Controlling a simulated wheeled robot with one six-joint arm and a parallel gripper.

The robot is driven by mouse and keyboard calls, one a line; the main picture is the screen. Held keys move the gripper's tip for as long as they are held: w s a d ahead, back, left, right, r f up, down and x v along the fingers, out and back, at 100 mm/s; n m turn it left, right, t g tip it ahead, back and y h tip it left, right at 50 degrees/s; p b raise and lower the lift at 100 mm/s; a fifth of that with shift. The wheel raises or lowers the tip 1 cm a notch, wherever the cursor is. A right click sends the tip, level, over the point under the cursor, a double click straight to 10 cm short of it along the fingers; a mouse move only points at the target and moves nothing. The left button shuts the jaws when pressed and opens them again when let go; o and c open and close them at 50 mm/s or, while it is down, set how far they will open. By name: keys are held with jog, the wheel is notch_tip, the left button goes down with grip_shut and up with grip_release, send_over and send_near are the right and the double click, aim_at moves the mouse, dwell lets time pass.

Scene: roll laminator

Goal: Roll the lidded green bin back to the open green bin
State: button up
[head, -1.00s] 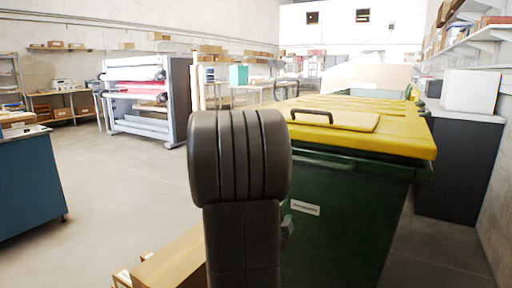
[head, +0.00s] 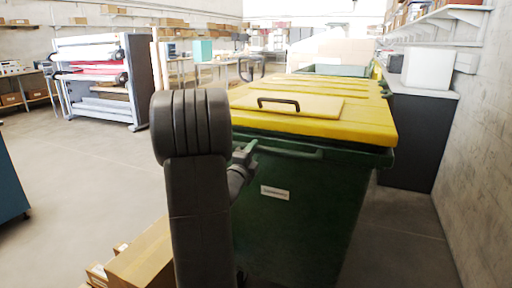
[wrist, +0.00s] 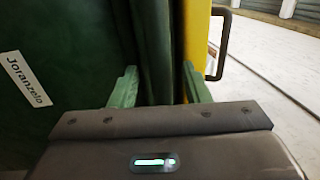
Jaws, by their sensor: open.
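The lidded green bin (head: 300,215) stands close in front of me, with a yellow lid (head: 350,116), a black lid handle and a white label. A green handle bar (head: 290,151) runs along its front below the lid. My gripper (head: 244,157) is at the bar's left end, partly hidden by my arm. In the wrist view my gripper (wrist: 160,85) is open, its fingers either side of a dark green edge of the bin (wrist: 155,50); contact cannot be told. The open green bin (head: 335,70) shows behind the lidded one, mostly hidden.
Cardboard boxes (head: 143,255) lie on the floor at the front left. A roll laminator (head: 100,85) stands at the back left. A dark cabinet (head: 412,140) and the wall are at the right. The floor to the left is mostly clear.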

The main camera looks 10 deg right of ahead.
aim_at(255, 150)
jog(key=shift+x, duration=1.35)
grip_shut()
jog(key=shift+w+d, duration=0.1)
